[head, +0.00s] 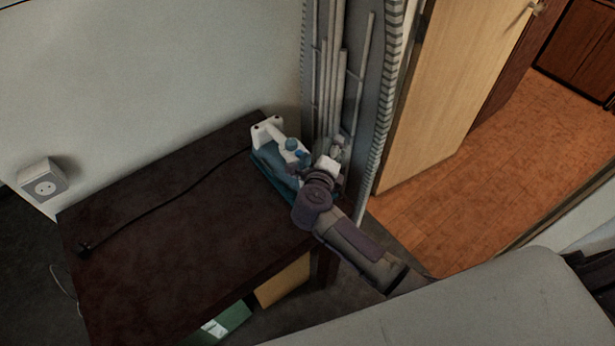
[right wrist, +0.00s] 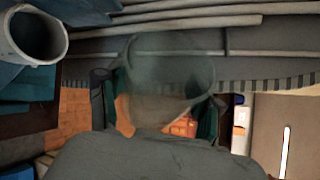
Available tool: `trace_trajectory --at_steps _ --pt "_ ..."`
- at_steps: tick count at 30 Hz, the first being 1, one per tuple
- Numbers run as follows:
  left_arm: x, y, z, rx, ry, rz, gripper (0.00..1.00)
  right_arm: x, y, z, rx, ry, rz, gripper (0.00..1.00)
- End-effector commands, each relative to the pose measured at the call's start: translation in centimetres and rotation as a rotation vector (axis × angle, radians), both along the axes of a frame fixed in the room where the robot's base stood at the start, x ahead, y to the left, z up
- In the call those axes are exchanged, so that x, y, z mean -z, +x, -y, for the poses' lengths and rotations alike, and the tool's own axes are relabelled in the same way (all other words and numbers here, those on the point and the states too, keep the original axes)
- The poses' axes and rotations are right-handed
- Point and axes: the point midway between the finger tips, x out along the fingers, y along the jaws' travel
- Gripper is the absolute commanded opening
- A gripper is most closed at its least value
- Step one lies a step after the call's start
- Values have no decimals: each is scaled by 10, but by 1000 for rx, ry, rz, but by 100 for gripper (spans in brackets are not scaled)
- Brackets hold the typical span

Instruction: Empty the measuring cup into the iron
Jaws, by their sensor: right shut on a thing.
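The iron (head: 283,155), teal and white, stands at the right back corner of a dark table. My right gripper (head: 325,172) is at the iron's right side, close to it. In the right wrist view it is shut on the measuring cup (right wrist: 170,70), a clear see-through cup. I cannot tell whether the cup holds anything. In the head view the cup cannot be made out clearly beside the gripper. A white part with a round grey hollow (right wrist: 33,35) and teal surfaces, apparently the iron, show at the upper left of the wrist view. My left gripper is not in view.
A black cord (head: 165,198) runs from the iron across the dark table (head: 190,240) to a plug. The table is otherwise clear. A folded grey board with rods (head: 335,80) stands upright behind the gripper. A wall socket (head: 43,183) is at the left, a wooden door (head: 440,90) at the right.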

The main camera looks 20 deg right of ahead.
Motion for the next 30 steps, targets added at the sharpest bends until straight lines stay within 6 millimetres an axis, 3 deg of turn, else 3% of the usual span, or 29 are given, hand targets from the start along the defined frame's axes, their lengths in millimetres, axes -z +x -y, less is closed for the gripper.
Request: trace_trajectory --at_steps 3,6,10,12,15,30 --pt "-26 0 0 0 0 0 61 -18 0 0 6 163 42 24" --pt "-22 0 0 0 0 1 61 -1 1 0 7 314 82 24" --pt "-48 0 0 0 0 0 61 -18 1 4 4 449 122 24" --pt "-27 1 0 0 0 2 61 7 1 6 4 471 125 24" --pt "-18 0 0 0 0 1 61 21 1 9 3 506 136 24" --pt "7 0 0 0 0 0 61 86 -4 31 5 794 209 24"
